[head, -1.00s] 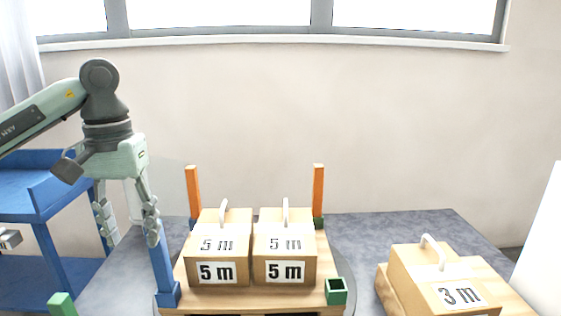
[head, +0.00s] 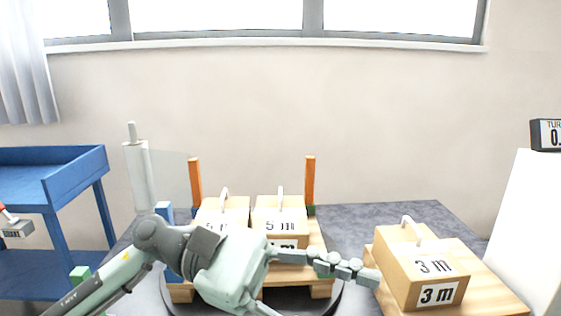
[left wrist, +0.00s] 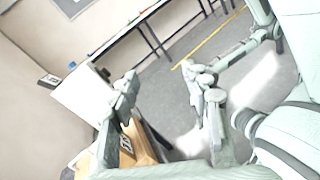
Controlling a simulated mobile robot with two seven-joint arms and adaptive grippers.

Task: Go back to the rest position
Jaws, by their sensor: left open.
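My left gripper (head: 318,294) is low in the middle of the head view, in front of the boxes. It is open and empty, with one jointed finger reaching right and the other cut off by the lower edge. Its spread fingers also show in the left wrist view (left wrist: 163,88). Two boxes marked "5 m", a left one (head: 222,206) and a right one (head: 281,206), stand side by side on a wooden platform (head: 318,240). My left arm partly hides them. My right gripper cannot be made out.
A box marked "3 m" (head: 430,266) stands on a wooden board (head: 490,288) at the right. Orange posts (head: 310,182) rise behind the platform. A white cylinder (head: 141,178) and blue shelf (head: 75,180) are at left. The grey tabletop (head: 365,220) is clear between platform and board.

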